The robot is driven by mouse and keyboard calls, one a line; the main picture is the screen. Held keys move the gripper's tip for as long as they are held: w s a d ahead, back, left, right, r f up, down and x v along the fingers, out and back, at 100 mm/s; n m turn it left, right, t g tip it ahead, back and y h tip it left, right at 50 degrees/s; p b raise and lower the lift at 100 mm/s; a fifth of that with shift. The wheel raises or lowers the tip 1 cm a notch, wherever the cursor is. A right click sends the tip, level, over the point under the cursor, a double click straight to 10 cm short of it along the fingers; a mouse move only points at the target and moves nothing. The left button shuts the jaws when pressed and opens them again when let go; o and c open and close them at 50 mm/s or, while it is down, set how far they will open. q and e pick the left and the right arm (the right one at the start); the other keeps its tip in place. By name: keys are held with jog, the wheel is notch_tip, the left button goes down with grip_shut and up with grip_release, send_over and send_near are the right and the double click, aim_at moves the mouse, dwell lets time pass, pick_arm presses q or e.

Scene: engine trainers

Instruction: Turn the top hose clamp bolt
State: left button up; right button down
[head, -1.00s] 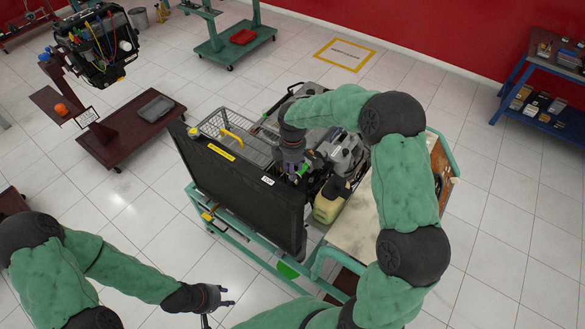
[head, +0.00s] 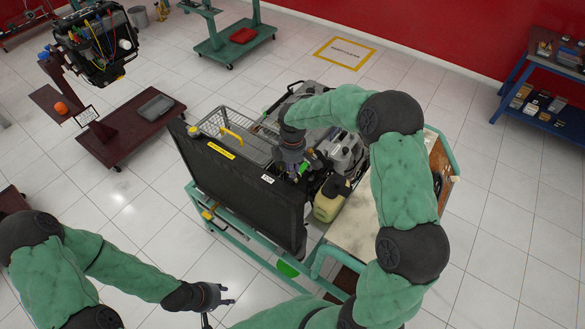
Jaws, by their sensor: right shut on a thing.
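The engine trainer stands in the middle of the head view, with a black radiator panel (head: 235,190) at its front. My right gripper (head: 298,172) reaches down just behind the panel's top right edge, among the engine parts. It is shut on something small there. The top hose clamp and its bolt cannot be made out; the gripper and wrist cover that spot. A small green part (head: 303,168) shows beside the fingers. My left gripper (head: 226,295) is in front of the trainer, low in the view, with its fingers apart and empty.
A yellowish reservoir (head: 328,208) sits right of my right gripper. A wire basket (head: 236,135) with a yellow handle stands behind the panel. The green trainer frame (head: 235,243) runs below. A maroon engine stand (head: 125,135) is at left. Floor between them is clear.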

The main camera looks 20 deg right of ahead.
jog(key=m+b, duration=0.2)
jog(key=m, duration=0.1)
jog(key=shift+f, duration=0.15)
jog(key=m+b, duration=0.3)
jog(key=m, duration=0.2)
jog(key=m+b, duration=0.2)
jog(key=m, duration=0.2)
jog(key=shift+m, duration=0.3)
jog(key=m+b, duration=0.2)
jog(key=m, duration=0.2)
jog(key=m+b, duration=0.1)
jog(key=m, duration=0.4)
jog(key=m+b, duration=0.1)
jog(key=m, duration=0.3)
jog(key=shift+m, duration=0.3)
jog(key=m+b, duration=0.1)
jog(key=m, duration=0.4)
jog(key=shift+b, duration=0.3)
jog(key=shift+m+b, duration=0.35)
jog(key=shift+m, duration=1.85)
